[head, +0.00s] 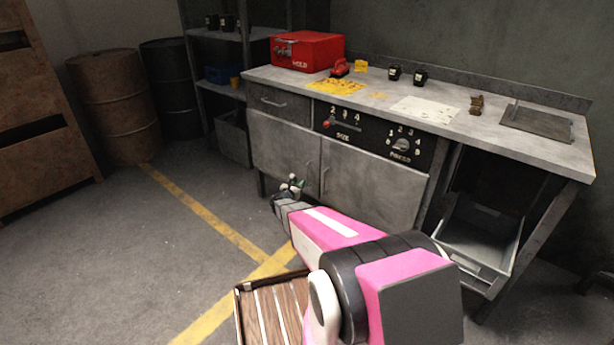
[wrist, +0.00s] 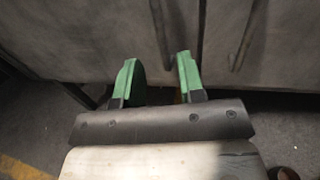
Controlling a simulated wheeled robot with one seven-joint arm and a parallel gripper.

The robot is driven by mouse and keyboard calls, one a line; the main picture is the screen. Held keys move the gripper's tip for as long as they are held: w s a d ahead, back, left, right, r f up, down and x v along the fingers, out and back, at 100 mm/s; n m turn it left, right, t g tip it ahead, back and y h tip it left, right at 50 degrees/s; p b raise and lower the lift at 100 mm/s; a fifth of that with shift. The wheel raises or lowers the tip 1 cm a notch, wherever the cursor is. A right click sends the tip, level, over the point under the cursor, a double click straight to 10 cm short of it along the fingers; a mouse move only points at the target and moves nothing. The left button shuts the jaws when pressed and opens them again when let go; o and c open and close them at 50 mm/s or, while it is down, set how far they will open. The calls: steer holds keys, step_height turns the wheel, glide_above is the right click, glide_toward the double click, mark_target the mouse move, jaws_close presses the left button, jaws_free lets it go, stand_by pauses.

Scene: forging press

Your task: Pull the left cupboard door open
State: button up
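The left cupboard door (head: 275,143) is a grey metal panel under the worktop and looks shut. Its thin upright bar handle (head: 308,173) is near its right edge. In the wrist view the left door (wrist: 80,40) fills the upper left, with its handle (wrist: 158,22) at top centre. My gripper (head: 291,184) is low in front of the left door, left of the handle in the head view. In the wrist view the green fingers of my gripper (wrist: 159,62) are apart with nothing between them. The handle lies beyond the fingertips, in line with the gap.
The right cupboard door (head: 368,190) is shut beside it, with its own handle (head: 324,180). A drawer (head: 280,103) and a control panel (head: 372,137) sit above the doors. An open metal bin (head: 480,245) stands at right. The floor at left is clear.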

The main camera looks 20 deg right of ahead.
mark_target(307, 175)
steer(key=x, duration=0.8)
steer(key=shift+w+d, duration=0.25)
steer(key=shift+d, duration=0.05)
jaws_close()
